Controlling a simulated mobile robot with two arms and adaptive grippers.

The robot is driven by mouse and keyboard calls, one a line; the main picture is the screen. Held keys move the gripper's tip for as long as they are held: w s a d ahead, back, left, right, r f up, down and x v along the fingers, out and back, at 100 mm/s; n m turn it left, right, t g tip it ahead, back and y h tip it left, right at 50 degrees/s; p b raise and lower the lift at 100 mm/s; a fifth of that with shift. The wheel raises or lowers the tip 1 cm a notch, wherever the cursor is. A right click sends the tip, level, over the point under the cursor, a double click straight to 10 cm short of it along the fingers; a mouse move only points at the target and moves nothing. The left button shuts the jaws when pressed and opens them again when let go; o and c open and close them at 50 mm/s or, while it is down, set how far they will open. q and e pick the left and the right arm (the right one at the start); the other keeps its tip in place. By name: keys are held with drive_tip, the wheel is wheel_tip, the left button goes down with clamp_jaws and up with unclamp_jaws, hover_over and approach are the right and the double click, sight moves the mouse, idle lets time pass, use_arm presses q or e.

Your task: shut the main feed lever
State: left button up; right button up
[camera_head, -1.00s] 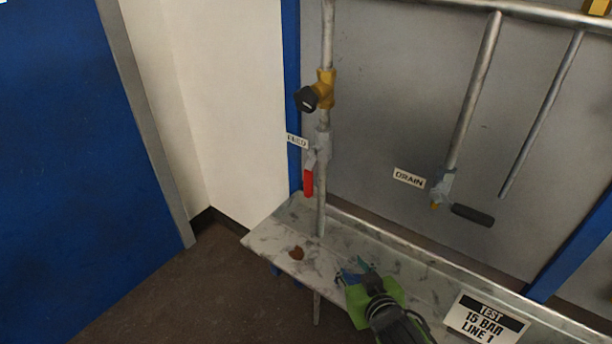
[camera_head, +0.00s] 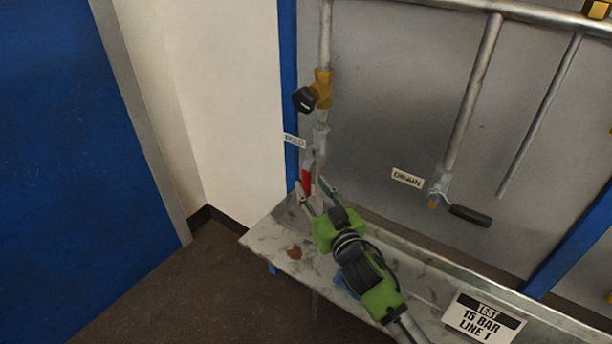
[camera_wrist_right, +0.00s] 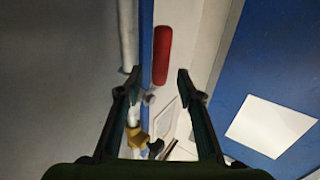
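The main feed lever has a red handle (camera_head: 306,180) that hangs down along the vertical feed pipe (camera_head: 326,35), below the FEED label (camera_head: 294,140). My right gripper (camera_head: 314,190) is open at the lower end of the handle, its fingers spread to either side of it in the head view. In the right wrist view the red handle (camera_wrist_right: 162,55) shows beyond the open fingertips (camera_wrist_right: 156,78), between their lines. I cannot tell whether the fingers touch it. My left gripper is not in view.
Above the lever is a brass valve with a black knob (camera_head: 304,99). The DRAIN label (camera_head: 408,178) and a black-handled drain lever (camera_head: 469,214) are to the right. A stained metal tray (camera_head: 265,238) runs below, with a TEST 15 BAR sign (camera_head: 484,318).

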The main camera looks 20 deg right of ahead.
sight(308, 181)
drive_tip(key=shift+w+a, duration=0.2)
drive_tip(key=shift+w, duration=2.15)
clamp_jaws()
